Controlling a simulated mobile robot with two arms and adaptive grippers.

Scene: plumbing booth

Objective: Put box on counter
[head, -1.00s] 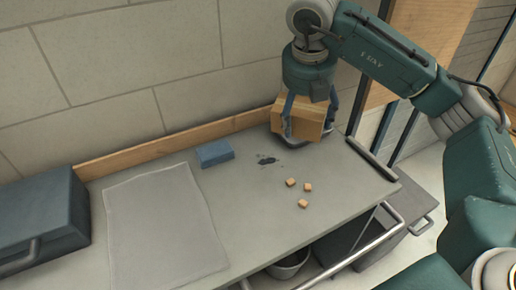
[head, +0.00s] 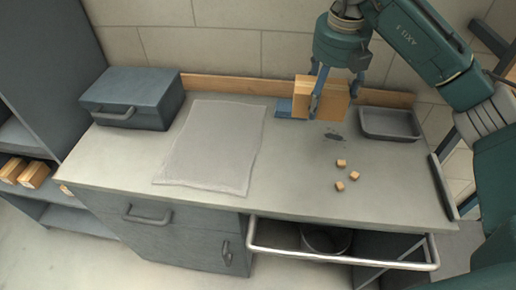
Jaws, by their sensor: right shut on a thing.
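A tan cardboard box (head: 334,100) is in my right gripper (head: 316,100), in the upper right part of the head view. The gripper points down and is shut on the box, with one finger across its front face. The box appears to be above the back of the grey counter (head: 290,185); the exact gap under it is hard to judge. It partly hides a small blue block (head: 284,107) by the back board. My left gripper is not in view.
A grey tray (head: 389,124) stands at the back right of the counter. Several small wooden cubes (head: 340,163) lie in front of it. A translucent sheet (head: 212,150) covers the middle left, beside a blue-grey case (head: 133,97). Shelves with boxes (head: 33,175) stand left.

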